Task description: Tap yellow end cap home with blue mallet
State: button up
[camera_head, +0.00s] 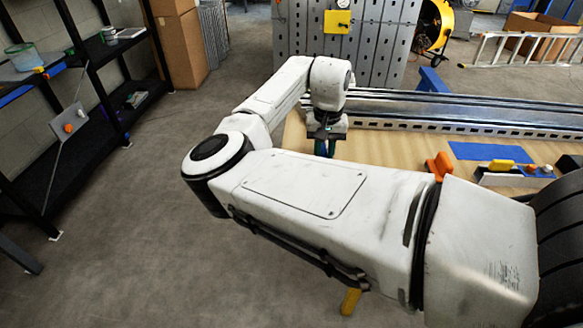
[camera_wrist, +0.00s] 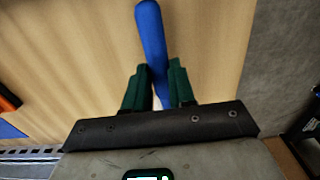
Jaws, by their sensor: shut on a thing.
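In the wrist view my gripper (camera_wrist: 160,78) has its green fingers shut on a long blue handle, which I take to be the blue mallet (camera_wrist: 152,40). The handle reaches away from the fingers over the wooden bench top; no mallet head shows. In the head view my gripper (camera_head: 323,148) is at the left end of the bench, by the metal rail, with its tips hidden behind my arm. A small yellow piece (camera_head: 501,164) lies among the parts at the right of the bench.
The long metal rail (camera_head: 450,110) runs along the back of the bench (camera_head: 395,150). An orange object (camera_head: 438,166), a blue mat (camera_head: 483,151) and a parts tray (camera_head: 513,178) are at the right. A black shelf (camera_head: 80,125) stands left. Open floor (camera_head: 120,240) lies between.

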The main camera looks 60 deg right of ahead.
grip_shut()
jog(key=shift+r+p, duration=1.25)
jog(key=shift+p, duration=0.1)
jog(key=shift+r, duration=0.15)
jog(key=shift+r+p, duration=1.15)
jog(key=shift+p, duration=0.15)
